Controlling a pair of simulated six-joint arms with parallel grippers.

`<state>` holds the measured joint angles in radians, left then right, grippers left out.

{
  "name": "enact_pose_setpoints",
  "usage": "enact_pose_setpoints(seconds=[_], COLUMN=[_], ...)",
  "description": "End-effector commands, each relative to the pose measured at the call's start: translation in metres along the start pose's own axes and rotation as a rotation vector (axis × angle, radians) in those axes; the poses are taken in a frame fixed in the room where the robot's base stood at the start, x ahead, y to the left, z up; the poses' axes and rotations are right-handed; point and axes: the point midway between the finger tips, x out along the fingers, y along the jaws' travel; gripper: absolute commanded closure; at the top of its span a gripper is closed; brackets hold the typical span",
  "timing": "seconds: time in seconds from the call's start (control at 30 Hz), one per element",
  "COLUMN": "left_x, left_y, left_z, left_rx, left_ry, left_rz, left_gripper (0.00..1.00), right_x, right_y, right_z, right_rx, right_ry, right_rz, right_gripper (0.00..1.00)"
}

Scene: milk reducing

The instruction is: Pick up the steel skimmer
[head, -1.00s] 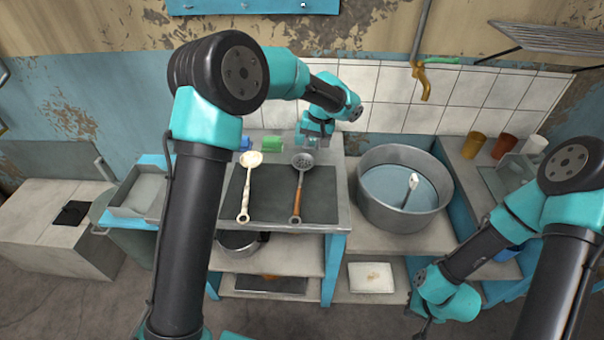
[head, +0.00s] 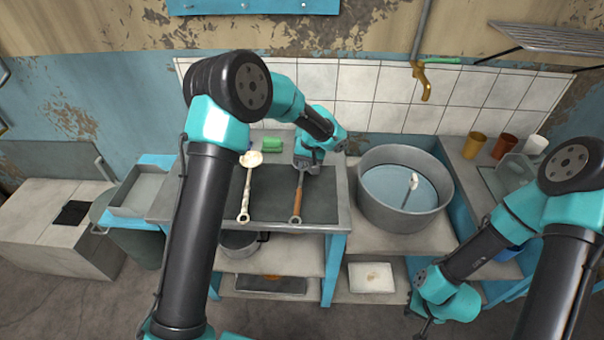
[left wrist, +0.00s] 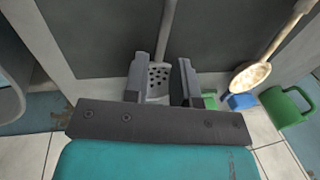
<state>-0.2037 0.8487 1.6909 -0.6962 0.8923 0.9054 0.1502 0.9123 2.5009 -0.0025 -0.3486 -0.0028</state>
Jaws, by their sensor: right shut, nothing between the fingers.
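The steel skimmer has a brown handle (head: 296,206) and lies on the dark mat; its perforated head is hidden behind my left gripper (head: 307,165) in the head view. In the left wrist view, the perforated skimmer head (left wrist: 158,76) shows between the spread fingers of my left gripper (left wrist: 163,82). The left gripper is open; whether its fingers touch the skimmer I cannot tell. My right gripper (head: 428,326) hangs low at the front right, shut and empty, far from the skimmer.
A cream ladle (head: 246,190) lies left of the skimmer on the dark mat (head: 272,206). A green mug (left wrist: 287,107) and a blue block (left wrist: 241,101) stand behind the mat. A large steel pot (head: 372,212) stands to the right. Several cups stand at the back right.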

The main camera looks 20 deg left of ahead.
Motion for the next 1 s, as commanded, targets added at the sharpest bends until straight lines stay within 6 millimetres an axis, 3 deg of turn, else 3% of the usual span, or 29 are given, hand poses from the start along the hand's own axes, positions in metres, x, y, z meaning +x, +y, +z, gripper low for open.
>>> enact_pose_setpoints(seconds=[0.5,1.0], left_x=[0.05,0.051], left_y=[-0.003,-0.002], left_z=[0.003,0.003], left_rx=[0.0,0.0], left_ry=[-0.001,0.0], left_rz=[0.001,0.001], left_gripper=[0.75,0.75], right_x=[0.0,0.0], right_y=[0.0,0.0], right_z=[0.0,0.0], right_rx=[0.0,0.0], right_ry=[0.0,0.0], right_rz=[0.0,0.0], right_gripper=[1.0,1.0])
